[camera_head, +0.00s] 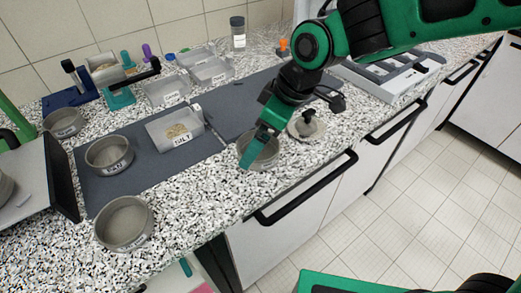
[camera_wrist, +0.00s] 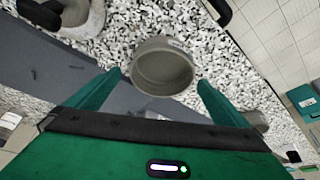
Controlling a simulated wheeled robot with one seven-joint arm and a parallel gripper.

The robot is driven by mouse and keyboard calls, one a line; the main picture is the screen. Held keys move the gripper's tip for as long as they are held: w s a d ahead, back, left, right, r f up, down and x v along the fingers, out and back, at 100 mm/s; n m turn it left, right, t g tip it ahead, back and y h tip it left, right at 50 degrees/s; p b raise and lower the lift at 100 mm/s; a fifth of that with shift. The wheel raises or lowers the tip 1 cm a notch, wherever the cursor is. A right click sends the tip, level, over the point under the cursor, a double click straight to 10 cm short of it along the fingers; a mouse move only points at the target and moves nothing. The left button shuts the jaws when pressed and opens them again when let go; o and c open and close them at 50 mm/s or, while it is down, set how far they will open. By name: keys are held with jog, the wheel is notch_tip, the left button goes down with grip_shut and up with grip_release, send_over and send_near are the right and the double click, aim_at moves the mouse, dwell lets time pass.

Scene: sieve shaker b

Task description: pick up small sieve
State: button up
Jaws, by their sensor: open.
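A small round grey sieve (camera_head: 269,153) stands on the speckled counter near the front edge, partly hidden by my gripper in the head view. The sieve also shows in the wrist view (camera_wrist: 163,70), ahead of and between my two green fingertips, its open top facing the camera and a pale label on its rim. My gripper (camera_head: 252,150) is open and points down at the sieve. In the wrist view my gripper (camera_wrist: 159,80) has a finger on either side, with gaps to the sieve wall. I cannot tell how far the fingertips are above it.
A knobbed metal part (camera_head: 307,125) stands just right of the sieve. A labelled tray (camera_head: 160,128) of grains and another sieve (camera_head: 100,166) are on the dark mat (camera_head: 95,195). A larger sieve (camera_head: 124,238) stands front left. A drawer handle (camera_head: 305,190) juts out below the counter edge.

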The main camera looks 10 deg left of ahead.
jog(key=shift+x, duration=1.55)
jog(key=shift+d, duration=0.1)
jog(key=shift+s, duration=0.1)
jog(key=c, duration=1.2)
